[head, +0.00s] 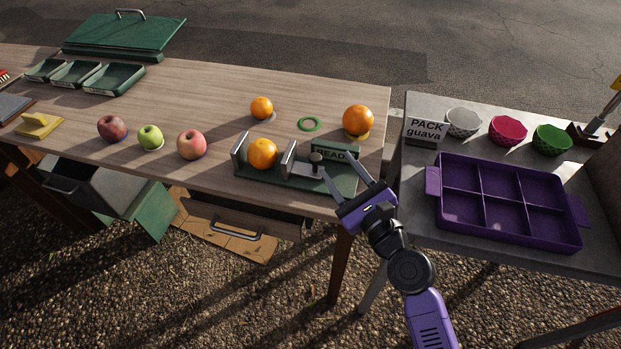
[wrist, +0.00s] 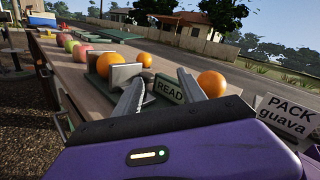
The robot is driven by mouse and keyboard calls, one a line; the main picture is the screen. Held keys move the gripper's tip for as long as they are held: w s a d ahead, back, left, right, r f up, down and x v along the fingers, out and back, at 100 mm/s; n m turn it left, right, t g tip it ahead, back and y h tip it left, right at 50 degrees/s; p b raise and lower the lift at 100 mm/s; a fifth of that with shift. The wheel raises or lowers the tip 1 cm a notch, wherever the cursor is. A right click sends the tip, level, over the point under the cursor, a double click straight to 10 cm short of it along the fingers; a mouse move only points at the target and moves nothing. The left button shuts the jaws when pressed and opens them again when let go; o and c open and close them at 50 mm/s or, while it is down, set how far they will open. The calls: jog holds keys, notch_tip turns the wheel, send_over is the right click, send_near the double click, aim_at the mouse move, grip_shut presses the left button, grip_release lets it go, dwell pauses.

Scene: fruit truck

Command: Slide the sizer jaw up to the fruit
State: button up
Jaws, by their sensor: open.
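The sizer (head: 308,179) is a green base near the front right edge of the wooden table. A grey fixed plate (head: 239,149) stands at its left end and a grey sliding jaw (head: 288,157) stands right of the orange (head: 262,153) that sits between them. A small gap seems to show between the jaw and the orange. A dark knob (head: 316,157) is right of the jaw, beside a READ sign (head: 334,153). My gripper (head: 345,174) is open, its fingers at the sizer's right end near the knob. The wrist view shows the knob (wrist: 147,76) between the fingers, farther off.
Another orange (head: 358,120), a green ring (head: 309,124) and a smaller orange (head: 262,108) lie behind the sizer. Apples (head: 191,144) sit to the left. A grey side table holds a purple tray (head: 508,201), bowls (head: 508,130) and a PACK guava sign (head: 425,131).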

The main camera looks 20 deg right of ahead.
aim_at(318, 162)
jog(key=shift+s+a+f+m+y, duration=0.35)
jog(key=shift+a+f+m, duration=0.25)
jog(key=shift+m, duration=0.4)
jog(key=shift+a+m, duration=0.2)
jog(key=shift+m, duration=0.3)
jog(key=shift+a+f+m, duration=0.1)
jog(key=shift+m, duration=0.4)
jog(key=shift+w+a, duration=0.2)
jog(key=shift+w, duration=1.05)
jog(key=shift+w+a, duration=0.2)
jog(key=shift+w, duration=1.1)
jog(key=shift+w+a, duration=0.2)
jog(key=shift+w, duration=1.05)
grip_shut()
